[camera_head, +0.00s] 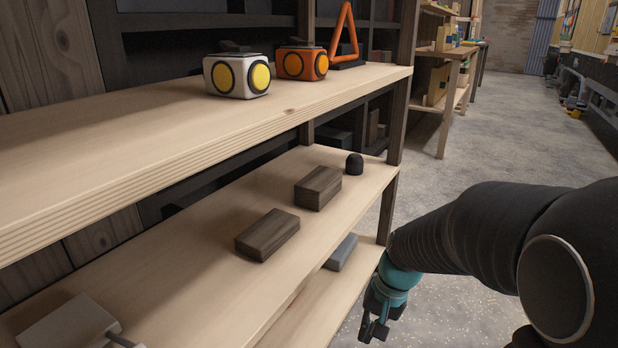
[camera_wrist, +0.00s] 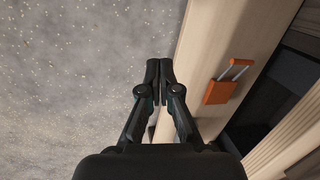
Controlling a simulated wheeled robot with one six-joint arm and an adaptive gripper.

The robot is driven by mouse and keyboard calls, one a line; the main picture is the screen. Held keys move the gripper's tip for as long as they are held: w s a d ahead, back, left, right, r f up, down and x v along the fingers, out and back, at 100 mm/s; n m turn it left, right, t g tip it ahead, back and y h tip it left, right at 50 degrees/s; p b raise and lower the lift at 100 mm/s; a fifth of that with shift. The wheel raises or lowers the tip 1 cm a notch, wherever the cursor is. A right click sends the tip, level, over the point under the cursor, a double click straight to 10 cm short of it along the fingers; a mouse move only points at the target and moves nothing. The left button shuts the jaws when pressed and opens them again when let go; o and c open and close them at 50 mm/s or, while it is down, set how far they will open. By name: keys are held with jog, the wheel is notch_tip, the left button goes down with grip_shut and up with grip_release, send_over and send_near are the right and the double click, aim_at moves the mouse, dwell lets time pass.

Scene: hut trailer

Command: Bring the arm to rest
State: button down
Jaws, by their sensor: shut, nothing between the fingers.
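My gripper (camera_head: 374,328) hangs at the lower right of the head view, at the end of my dark arm, beside the right end of the shelving. In the wrist view my gripper (camera_wrist: 160,72) is shut, its two fingertips together with nothing between them. It is over the speckled floor (camera_wrist: 80,60), just left of a wooden shelf edge. I see no contact between the gripper and the shelf.
The upper shelf (camera_head: 120,140) bears a white block (camera_head: 236,76) and an orange block (camera_head: 301,63) with round discs, and an orange triangle (camera_head: 344,35). Dark wooden blocks (camera_head: 268,235) lie on the shelf below. Open floor (camera_head: 500,140) extends behind my arm.

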jog(key=s+d+r+n+t+h+p, duration=0.1)
jog(key=s+d+r+t+p, duration=0.1)
jog(key=s+r, duration=0.4)
jog(key=s+d+r+n+t+h+p, duration=0.1)
jog(key=s+d+r+n+t+p, duration=0.1)
jog(key=s+r, duration=0.5)
notch_tip(320, 180, up, 6)
jog(key=shift+f+n+t+h+p, duration=0.1)
jog(key=shift+n+t+h+p, duration=0.25)
jog(key=shift+t, duration=0.45)
